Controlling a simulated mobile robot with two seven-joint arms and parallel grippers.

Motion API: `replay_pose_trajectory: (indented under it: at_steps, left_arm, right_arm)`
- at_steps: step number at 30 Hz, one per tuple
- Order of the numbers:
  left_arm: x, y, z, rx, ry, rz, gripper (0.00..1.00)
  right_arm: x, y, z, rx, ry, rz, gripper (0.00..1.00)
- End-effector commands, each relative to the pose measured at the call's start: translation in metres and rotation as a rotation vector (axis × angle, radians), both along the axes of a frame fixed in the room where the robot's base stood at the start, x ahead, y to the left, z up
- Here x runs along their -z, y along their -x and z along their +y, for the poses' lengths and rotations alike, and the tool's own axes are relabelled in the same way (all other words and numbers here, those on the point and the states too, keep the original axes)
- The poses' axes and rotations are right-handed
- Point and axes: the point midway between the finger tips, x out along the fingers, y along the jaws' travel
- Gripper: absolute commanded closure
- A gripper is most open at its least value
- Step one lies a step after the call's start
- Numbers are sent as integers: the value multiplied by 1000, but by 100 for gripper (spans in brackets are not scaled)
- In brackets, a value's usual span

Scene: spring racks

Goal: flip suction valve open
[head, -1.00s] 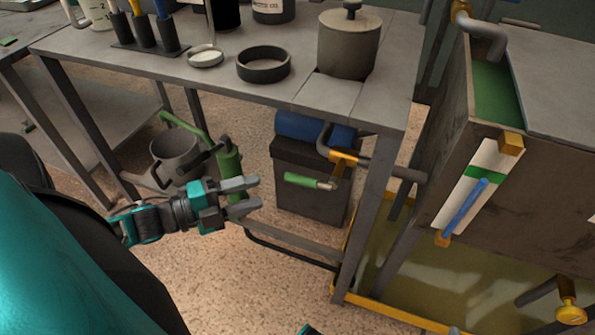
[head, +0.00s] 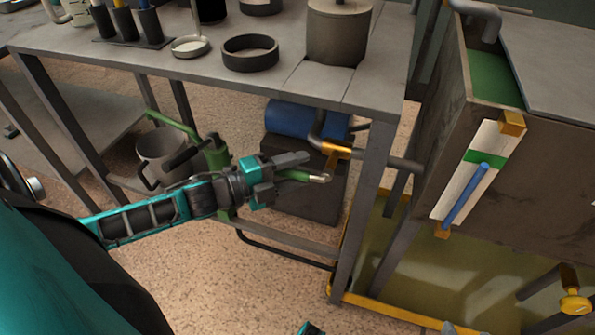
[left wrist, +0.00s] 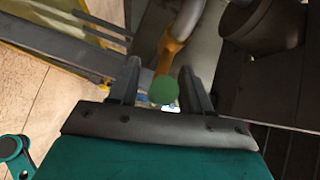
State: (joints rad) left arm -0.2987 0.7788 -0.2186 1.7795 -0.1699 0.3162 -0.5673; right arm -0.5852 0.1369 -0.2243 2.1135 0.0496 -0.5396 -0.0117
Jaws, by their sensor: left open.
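The suction valve has an orange-yellow body (head: 338,152) on a dark pipe under the bench top, with a green-sleeved lever (head: 294,175) pointing left toward my gripper. My left gripper (head: 304,167) is open at the lever, its fingers pointing right. In the left wrist view, the lever's round green end (left wrist: 164,90) lies between the two spread fingers (left wrist: 158,84), with the orange-yellow valve body (left wrist: 168,52) beyond it. I cannot tell whether either finger touches the lever.
A bench leg (head: 366,205) stands right of the valve. A dark box (head: 300,192) and blue cylinder (head: 290,118) are behind the lever. A green pump (head: 216,153) and grey bucket (head: 160,155) stand left. A tank (head: 540,165) with gauge is at right.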

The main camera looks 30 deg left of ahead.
Motion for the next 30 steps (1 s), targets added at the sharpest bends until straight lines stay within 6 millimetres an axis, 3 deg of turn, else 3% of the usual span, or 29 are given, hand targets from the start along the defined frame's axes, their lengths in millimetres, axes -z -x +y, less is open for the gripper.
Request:
replay_pose_trajectory:
  at_steps: [11, 26, 30]
  left_arm:
    - [0, -5, -3, 0, 0, 1, 52]
    - [0, -4, -3, 0, 1, 1, 97]
    - [0, -4, -3, 0, 1, 1, 100]
  right_arm:
    - [-4, -3, 1, -2, -3, -12, 44]
    - [0, -1, 0, -6, 4, -6, 44]
    - [1, -1, 0, -6, 4, -5, 44]
